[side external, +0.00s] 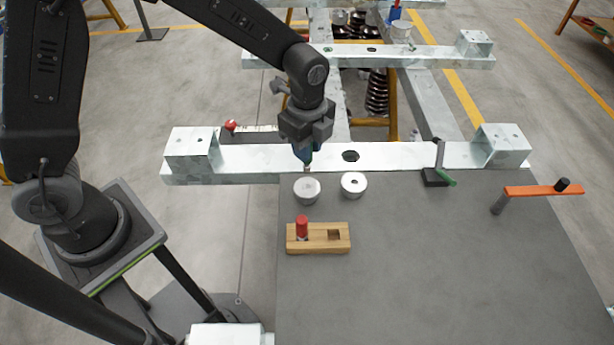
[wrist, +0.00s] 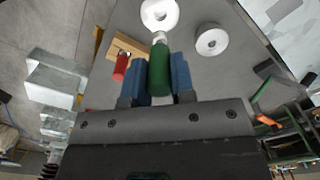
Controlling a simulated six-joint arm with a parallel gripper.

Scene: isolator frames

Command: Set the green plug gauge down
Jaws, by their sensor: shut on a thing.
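My gripper (side external: 306,158) is shut on the green plug gauge (wrist: 160,72), which sits between its two blue fingers in the wrist view. The gauge's pale metal tip (side external: 308,169) points down just above the left ring (side external: 307,190). In the wrist view the tip lies at the edge of the same ring (wrist: 160,12). I cannot tell whether it touches the ring. In the side view the green handle is mostly hidden by the fingers. A wooden block (side external: 318,248) holds a red plug gauge (side external: 302,228) in its left hole; its right hole is empty.
A second ring (side external: 353,185) lies to the right on the grey table (side external: 440,270). A metal beam (side external: 390,156) runs behind the rings. A stand with a green part (side external: 437,176) and an orange bar (side external: 543,190) are at right. The front of the table is clear.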

